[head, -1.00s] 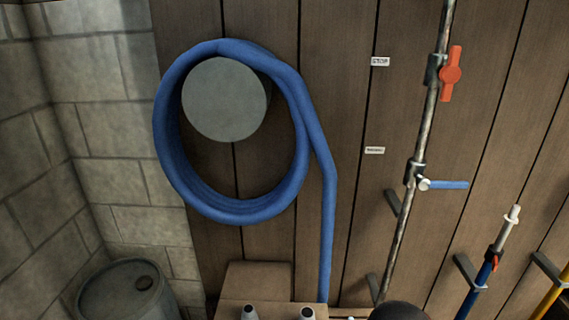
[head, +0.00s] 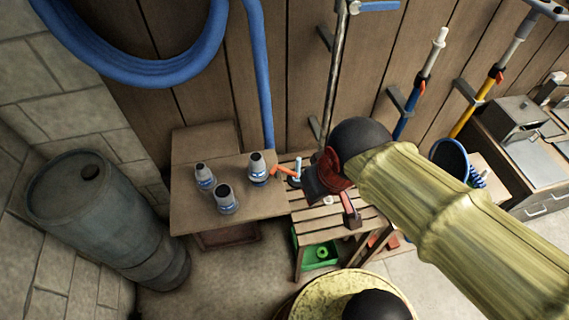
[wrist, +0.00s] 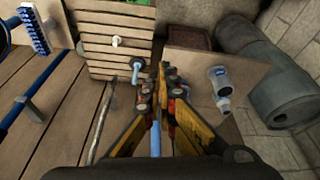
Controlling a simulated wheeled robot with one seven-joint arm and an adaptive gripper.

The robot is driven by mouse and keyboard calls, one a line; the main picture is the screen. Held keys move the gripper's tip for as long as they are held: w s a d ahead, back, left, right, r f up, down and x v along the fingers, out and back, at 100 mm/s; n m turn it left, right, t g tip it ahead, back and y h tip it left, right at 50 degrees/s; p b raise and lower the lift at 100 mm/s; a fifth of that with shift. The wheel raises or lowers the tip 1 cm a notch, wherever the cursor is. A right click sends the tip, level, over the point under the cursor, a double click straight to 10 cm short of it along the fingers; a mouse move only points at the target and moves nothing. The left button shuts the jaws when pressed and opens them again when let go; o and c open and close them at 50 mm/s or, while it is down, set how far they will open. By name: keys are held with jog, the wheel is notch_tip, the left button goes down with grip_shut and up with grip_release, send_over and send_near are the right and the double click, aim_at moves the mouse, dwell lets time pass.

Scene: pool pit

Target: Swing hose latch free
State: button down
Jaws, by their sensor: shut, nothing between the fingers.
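The thick blue hose (head: 262,80) hangs in a coil on the plank wall and runs straight down behind the crates. At its lower end, by the slatted bench, is a small orange lever (head: 256,167) beside a light blue pipe end (head: 297,168); I cannot tell for sure which part is the latch. My gripper (head: 318,182) is close to the right of these parts. In the wrist view my gripper (wrist: 162,76) is shut and empty, its fingers together. The hose shows between its finger links (wrist: 155,142), and a blue fitting (wrist: 137,66) is just beyond the tips.
Several grey-and-blue bottles (head: 226,199) stand on the wooden box top (head: 190,220) left of the slatted bench (head: 365,222). A grey barrel (head: 110,220) is at the far left. A rusty pipe (head: 334,75) and poles in brackets line the wall. A green crate (head: 318,256) sits below the bench.

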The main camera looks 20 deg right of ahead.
jog(key=w+a+f+n+g+h+p, duration=0.1)
jog(key=w+a+f+n+p, duration=0.3)
jog(key=n, duration=0.9)
jog(key=w+a+f+n+g+h+p, duration=0.15)
jog(key=w+n+p, duration=0.35)
jog(key=n, duration=0.8)
jog(key=shift+t, duration=0.35)
jog(key=b+x, duration=0.1)
jog(key=x, duration=0.2)
jog(key=b+x, duration=0.1)
jog(key=x, duration=0.2)
jog(key=a+b+x, duration=0.1)
jog(key=x, duration=0.2)
jog(key=shift+w+d+f, duration=0.1)
jog(key=shift+w+f, duration=0.25)
jog(key=shift+f, duration=0.1)
jog(key=shift+w+d+f, duration=0.2)
jog(key=shift+w+d, duration=0.85)
jog(key=shift+w, duration=0.15)
jog(key=shift+w+d, duration=0.35)
jog(key=shift+w, duration=0.05)
jog(key=shift+p, duration=0.3)
